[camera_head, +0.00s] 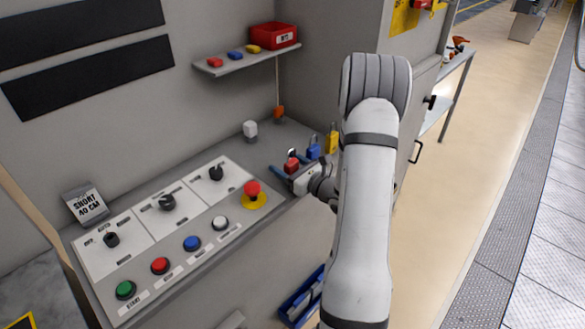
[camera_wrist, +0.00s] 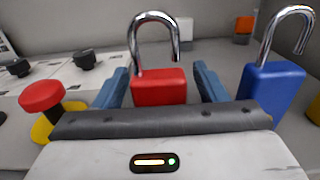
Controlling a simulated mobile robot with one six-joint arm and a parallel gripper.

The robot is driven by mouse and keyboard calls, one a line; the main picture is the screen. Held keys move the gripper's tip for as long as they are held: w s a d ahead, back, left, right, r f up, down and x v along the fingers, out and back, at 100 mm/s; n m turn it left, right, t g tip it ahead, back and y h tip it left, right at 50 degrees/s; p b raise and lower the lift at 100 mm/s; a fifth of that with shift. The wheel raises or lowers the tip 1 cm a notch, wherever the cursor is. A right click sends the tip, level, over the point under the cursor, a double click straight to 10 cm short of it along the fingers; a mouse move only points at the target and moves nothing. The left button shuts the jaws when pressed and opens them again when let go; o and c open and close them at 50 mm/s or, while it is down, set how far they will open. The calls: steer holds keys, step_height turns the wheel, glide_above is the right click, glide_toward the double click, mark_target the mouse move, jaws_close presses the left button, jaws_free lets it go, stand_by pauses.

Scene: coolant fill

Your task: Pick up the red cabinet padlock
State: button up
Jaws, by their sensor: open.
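The red padlock (camera_wrist: 158,88) stands upright on the console top with its silver shackle swung open. It also shows in the head view (camera_head: 292,164), partly hidden by my gripper. My gripper (camera_wrist: 165,78) is open, with one blue finger on each side of the red padlock. A gap shows between the padlock and the right finger; the left finger looks close to its body, and I cannot tell if they touch. In the head view my gripper (camera_head: 291,172) is low over the console's right end.
A blue padlock (camera_wrist: 272,88) stands close on the right, and a yellow padlock (camera_head: 332,141) is beyond it. A red emergency button (camera_wrist: 42,97) on a yellow base is to the left. A shelf (camera_head: 248,62) with a red box (camera_head: 274,36) hangs above.

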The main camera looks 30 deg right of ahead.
steer(key=shift+c, duration=0.2)
steer(key=c, duration=1.2)
steer(key=shift+o, duration=0.2)
steer(key=shift+r, duration=0.15)
